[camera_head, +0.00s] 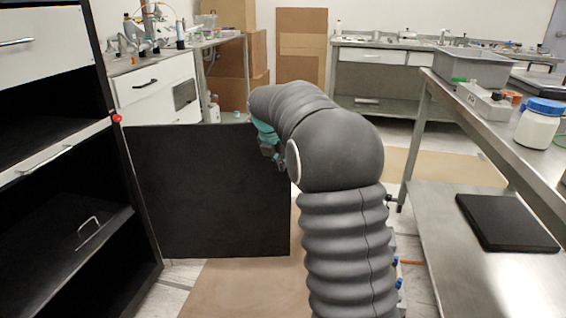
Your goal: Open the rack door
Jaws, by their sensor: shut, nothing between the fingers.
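The black rack (100,245) stands at the left, with open shelves showing inside. A flat black panel, which looks like the rack door (210,200), stands swung out from the rack's right edge, roughly facing me. My gripper (275,158) is small and dark beyond the teal wrist, near the door's upper right edge. It is shut and holds nothing. My grey arm hides part of the wrist and the area right of the door; whether the gripper touches the door cannot be told.
A red knob (116,118) sits on the rack's right post. A steel table (445,245) with a black slab (507,222), a grey bin (472,68) and a blue-lidded jar (539,124) stands at right. Cardboard boxes (235,60) stand behind. Brown floor lies below the door.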

